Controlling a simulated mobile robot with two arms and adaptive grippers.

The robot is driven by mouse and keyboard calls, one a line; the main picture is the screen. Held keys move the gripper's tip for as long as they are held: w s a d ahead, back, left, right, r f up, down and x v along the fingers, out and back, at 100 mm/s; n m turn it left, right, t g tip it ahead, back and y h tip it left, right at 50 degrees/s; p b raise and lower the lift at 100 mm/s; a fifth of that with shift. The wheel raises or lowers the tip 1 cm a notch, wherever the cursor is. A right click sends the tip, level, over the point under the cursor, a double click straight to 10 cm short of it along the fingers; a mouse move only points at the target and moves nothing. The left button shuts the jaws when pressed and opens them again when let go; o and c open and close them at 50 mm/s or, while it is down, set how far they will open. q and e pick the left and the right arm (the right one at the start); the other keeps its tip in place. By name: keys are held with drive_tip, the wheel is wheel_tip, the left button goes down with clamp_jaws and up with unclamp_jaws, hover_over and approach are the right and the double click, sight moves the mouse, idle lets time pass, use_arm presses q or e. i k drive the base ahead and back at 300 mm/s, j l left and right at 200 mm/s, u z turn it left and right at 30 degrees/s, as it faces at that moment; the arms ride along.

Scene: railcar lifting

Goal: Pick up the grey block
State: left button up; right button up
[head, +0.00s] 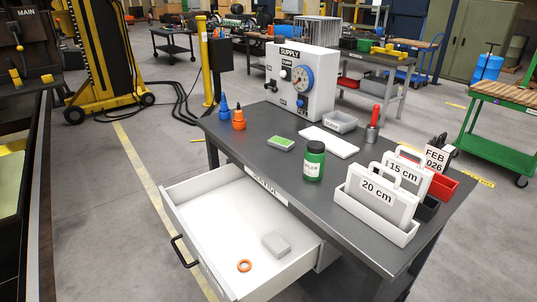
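A small grey block (276,244) lies inside the open white drawer (205,202), toward its front right part. It lies flat and apart from the drawer walls. Neither of my grippers shows in the head view.
The drawer's black handle (184,251) faces left. Most of the drawer floor is bare.

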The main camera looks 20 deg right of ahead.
sight(284, 143)
drive_tip(key=i+j+z, duration=0.6)
drive_tip(key=i+z, duration=0.15)
drive_tip(key=i+j+z, duration=0.35)
drive_tip(key=k+j, duration=0.05)
drive_tip(key=j, duration=0.05)
